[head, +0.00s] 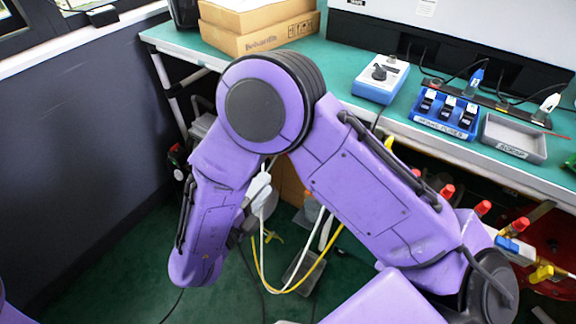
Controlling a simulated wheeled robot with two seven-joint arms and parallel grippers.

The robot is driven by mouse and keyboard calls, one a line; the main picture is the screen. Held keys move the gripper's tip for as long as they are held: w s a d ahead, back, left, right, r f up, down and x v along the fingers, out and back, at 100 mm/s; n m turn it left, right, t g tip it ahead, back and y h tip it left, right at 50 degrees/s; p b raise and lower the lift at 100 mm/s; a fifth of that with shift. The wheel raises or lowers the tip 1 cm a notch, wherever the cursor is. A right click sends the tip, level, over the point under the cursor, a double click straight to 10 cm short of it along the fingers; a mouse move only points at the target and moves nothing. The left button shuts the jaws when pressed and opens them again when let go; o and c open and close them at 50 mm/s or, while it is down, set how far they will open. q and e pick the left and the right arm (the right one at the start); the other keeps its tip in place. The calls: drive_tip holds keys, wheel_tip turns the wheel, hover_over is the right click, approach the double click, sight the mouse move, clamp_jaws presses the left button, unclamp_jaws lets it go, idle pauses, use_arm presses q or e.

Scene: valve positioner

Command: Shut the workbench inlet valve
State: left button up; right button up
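Under the bench at the lower right I see a valve with a blue handle (516,250) and a yellow handle (543,273) beside red-capped fittings (483,207). I cannot tell which of these is the inlet valve, and my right upper arm hides part of that area. My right arm bends at the elbow in the middle of the head view, with its forearm pointing down to the left, away from these handles. My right gripper's fingers cannot be made out beyond the forearm. My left gripper is not in view.
The green workbench (345,55) carries cardboard boxes (262,30), a blue-sided box with a knob (381,79), a blue tray (446,114) and a grey scrap tray (513,138). White and yellow cables (300,287) hang below. A dark wall (85,140) stands left.

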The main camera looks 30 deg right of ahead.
drive_tip(key=x, duration=1)
drive_tip(key=shift+d+b, duration=0.3)
drive_tip(key=shift+b, duration=0.1)
clamp_jaws()
